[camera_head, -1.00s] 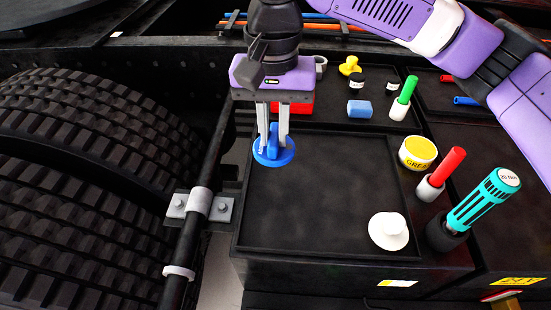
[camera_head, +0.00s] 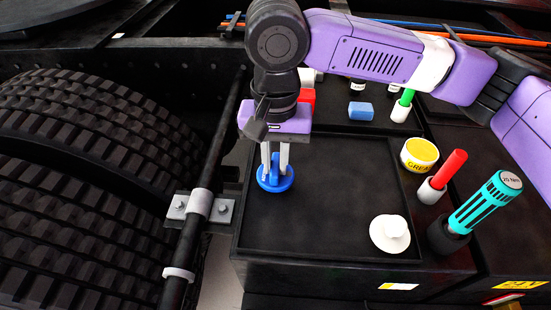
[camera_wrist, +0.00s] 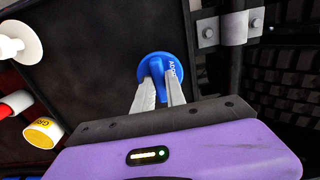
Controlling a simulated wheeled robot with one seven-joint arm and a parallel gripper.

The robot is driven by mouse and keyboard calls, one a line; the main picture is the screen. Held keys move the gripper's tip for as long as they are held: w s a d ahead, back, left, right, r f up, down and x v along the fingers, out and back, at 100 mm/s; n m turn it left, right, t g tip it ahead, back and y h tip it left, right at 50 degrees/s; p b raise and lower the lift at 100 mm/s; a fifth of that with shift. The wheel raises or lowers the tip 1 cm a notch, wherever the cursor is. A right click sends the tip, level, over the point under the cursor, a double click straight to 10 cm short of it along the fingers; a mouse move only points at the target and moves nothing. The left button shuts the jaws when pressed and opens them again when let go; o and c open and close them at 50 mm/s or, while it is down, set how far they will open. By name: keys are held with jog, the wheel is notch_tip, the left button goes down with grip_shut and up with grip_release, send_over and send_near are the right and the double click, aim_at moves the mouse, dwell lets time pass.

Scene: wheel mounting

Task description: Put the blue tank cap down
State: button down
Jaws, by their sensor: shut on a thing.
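The blue tank cap (camera_head: 275,182) is a round disc with a raised grip bar. My gripper (camera_head: 274,170) points down and is shut on that bar. The cap is over the left part of the black tray (camera_head: 330,246), with its disc roughly level. I cannot tell whether its underside touches the tray floor. In the wrist view the cap (camera_wrist: 157,62) shows between the fingertips of my gripper (camera_wrist: 158,85), with lettering on its rim.
A white cap (camera_head: 390,236) lies at the tray's right front. A yellow grease tin (camera_head: 419,153), a red-topped marker (camera_head: 443,174) and a teal tool (camera_head: 482,205) stand right of the tray. A bracketed pipe (camera_head: 197,215) and tyres (camera_head: 75,180) are to the left. The tray's middle is clear.

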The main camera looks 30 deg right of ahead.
aim_at(275, 164)
jog(key=c, duration=1.4)
grip_release()
jog(key=shift+o, duration=0.2)
notch_tip(275, 164, up, 12)
jog(key=shift+r, duration=0.1)
